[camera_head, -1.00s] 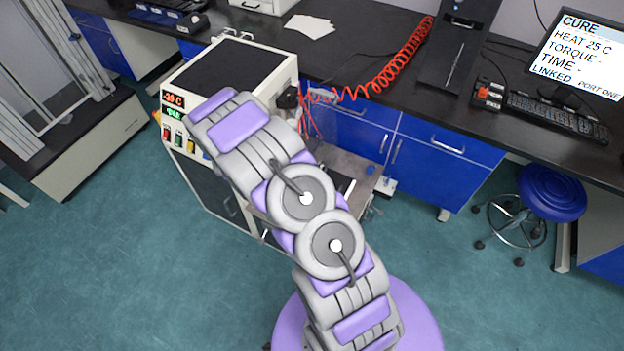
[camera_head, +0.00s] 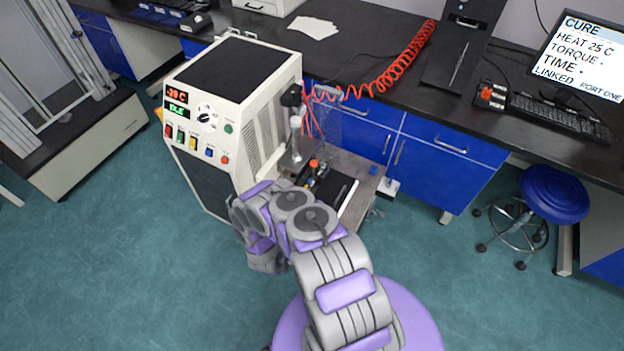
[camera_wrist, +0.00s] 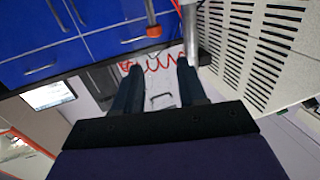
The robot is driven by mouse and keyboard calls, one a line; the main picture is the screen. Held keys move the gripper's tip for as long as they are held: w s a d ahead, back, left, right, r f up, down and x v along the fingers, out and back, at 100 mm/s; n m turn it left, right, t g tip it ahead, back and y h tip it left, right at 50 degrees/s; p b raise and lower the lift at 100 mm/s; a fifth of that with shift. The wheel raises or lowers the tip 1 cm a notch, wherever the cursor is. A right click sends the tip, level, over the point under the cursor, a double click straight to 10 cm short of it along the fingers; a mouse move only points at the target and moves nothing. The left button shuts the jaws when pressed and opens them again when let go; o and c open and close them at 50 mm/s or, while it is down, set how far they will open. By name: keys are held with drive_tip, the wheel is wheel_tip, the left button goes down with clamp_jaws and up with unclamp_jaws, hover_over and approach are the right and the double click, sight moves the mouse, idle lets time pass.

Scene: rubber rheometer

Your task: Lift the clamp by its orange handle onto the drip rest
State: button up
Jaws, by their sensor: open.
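A small orange part (camera_head: 313,163), likely the clamp's handle, shows above dark parts on the machine's front shelf. The wrist view has an orange band (camera_wrist: 154,31) on a thin grey rod, beyond my fingertips and near a thick silver post (camera_wrist: 190,35); I cannot tell whether it is the same part. My gripper (camera_wrist: 160,69) is open, with nothing between its two dark fingers, and apart from the orange band. In the head view my folded arm hides much of the shelf's near side. I cannot pick out the drip rest for sure.
The cream rheometer (camera_head: 237,75) stands left of the shelf (camera_head: 364,176), with a metal column (camera_head: 296,135) beside it. A coiled red hose (camera_head: 395,70) runs to the black bench. A blue stool (camera_head: 552,194) stands at the right. The green floor is open at left.

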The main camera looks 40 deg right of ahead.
approach(313, 168)
drive_tip(key=x, duration=0.4)
drive_tip(key=shift+r, duration=0.25)
drive_tip(key=shift+x, duration=0.9)
drive_tip(key=x, duration=0.2)
drive_tip(key=b+x, duration=0.1)
drive_tip(key=shift+d+f, duration=0.1)
drive_tip(key=shift+f, duration=0.15)
drive_tip(key=shift+w+d+r, duration=0.15)
drive_tip(key=shift+w+d, duration=0.2)
drive_tip(key=shift+w, duration=0.05)
clamp_jaws()
